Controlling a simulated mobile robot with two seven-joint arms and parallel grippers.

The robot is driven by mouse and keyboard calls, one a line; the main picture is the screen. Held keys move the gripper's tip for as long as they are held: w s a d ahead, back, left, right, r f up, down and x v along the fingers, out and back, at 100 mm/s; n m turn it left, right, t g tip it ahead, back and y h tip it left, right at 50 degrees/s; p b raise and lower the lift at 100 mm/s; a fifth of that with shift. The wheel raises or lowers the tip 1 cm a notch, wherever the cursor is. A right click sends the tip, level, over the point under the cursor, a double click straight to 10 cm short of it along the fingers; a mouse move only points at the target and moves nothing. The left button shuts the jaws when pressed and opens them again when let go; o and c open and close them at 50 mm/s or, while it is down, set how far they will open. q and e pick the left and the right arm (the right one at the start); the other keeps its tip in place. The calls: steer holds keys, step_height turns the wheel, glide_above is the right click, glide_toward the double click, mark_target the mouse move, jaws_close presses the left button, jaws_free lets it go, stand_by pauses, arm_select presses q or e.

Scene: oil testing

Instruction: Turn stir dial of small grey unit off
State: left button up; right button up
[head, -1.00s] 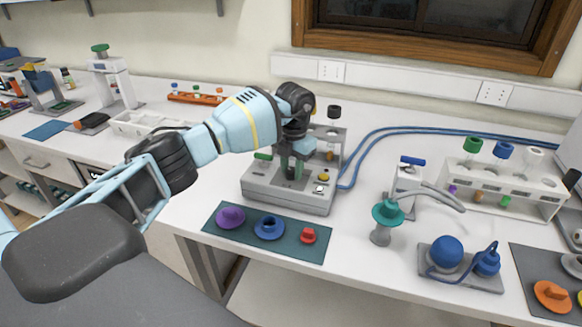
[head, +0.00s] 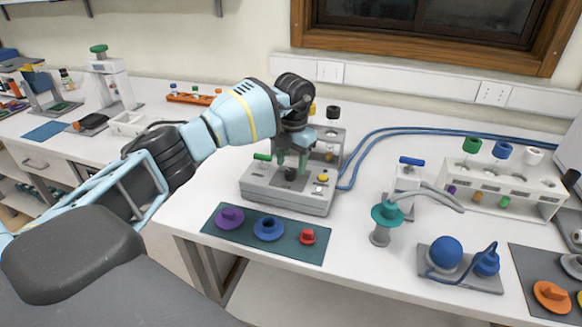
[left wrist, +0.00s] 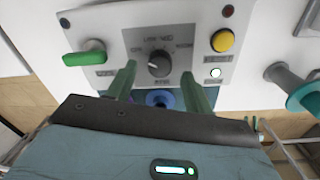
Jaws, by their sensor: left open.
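The small grey unit (head: 290,197) stands on the bench near its front edge. In the left wrist view its front panel (left wrist: 130,39) shows a dark round dial (left wrist: 159,63) with a pale pointer mark and lettering around it. A green lever (left wrist: 84,57), a yellow button (left wrist: 222,40) and a small white button sit on the same panel. My left gripper (head: 291,171) is over the panel, open, with its green fingers (left wrist: 164,84) on either side of the dial's near side. I cannot tell whether they touch it. My right gripper is out of view.
A dark green mat (head: 263,236) with purple, blue and red pieces lies in front of the unit. A teal-topped stand (head: 382,222) and a white tube rack (head: 503,187) are to the right. Blue tubing (head: 352,167) runs behind.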

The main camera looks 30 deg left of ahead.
mark_target(292, 172)
arm_select(q)
steer(key=shift+d+r, duration=0.15)
steer(key=shift+r, duration=2.6)
